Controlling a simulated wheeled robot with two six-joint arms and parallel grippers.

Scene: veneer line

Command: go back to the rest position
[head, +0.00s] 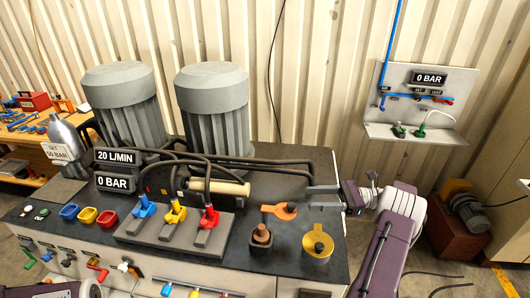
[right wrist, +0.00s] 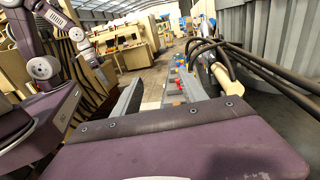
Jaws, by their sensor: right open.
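My right gripper (head: 312,197) is at the right of the dark bench top (head: 337,228), with its fingers pointing left. Its jaws are apart with nothing between them. In the right wrist view the two grey fingers of the right gripper (right wrist: 162,82) are spread and empty.
Two large grey ribbed motors (head: 213,115) stand at the back of the bench. Blue, yellow and red valve levers (head: 175,213) with black hoses are at its middle. A wall panel (head: 418,105) with a 0 BAR display is at the right. Floor shows between panel and bench.

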